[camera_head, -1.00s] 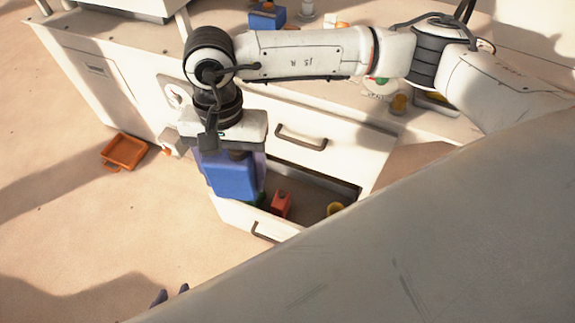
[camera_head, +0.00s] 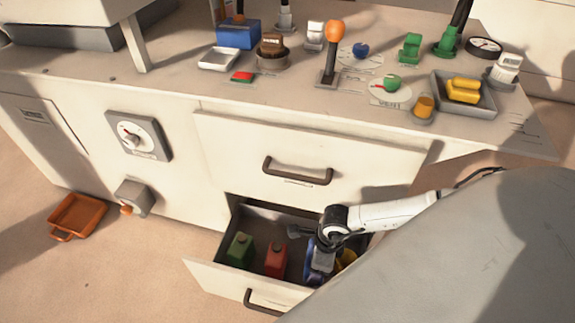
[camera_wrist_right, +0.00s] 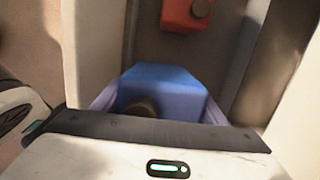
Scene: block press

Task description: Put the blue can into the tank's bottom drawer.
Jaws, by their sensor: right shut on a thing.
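The tank's bottom drawer (camera_head: 208,275) is pulled open. A green can (camera_head: 240,251) and a red can (camera_head: 275,259) stand in it, and a yellow thing (camera_head: 347,259) is partly hidden behind my right arm. My right gripper (camera_head: 322,252) is at the drawer's right part, shut on the blue can (camera_head: 319,272). The blue can also shows between the fingers in the right wrist view (camera_wrist_right: 168,88), with the red can (camera_wrist_right: 189,14) beyond it. I cannot tell whether the blue can touches the drawer floor. My left gripper is not in view.
The closed upper drawer (camera_head: 300,150) is just above. The counter holds several items, including an orange-knobbed lever (camera_head: 331,60) and a grey tray (camera_head: 478,108). An orange bin (camera_head: 77,216) lies on the floor at left. My own arm covers the lower right.

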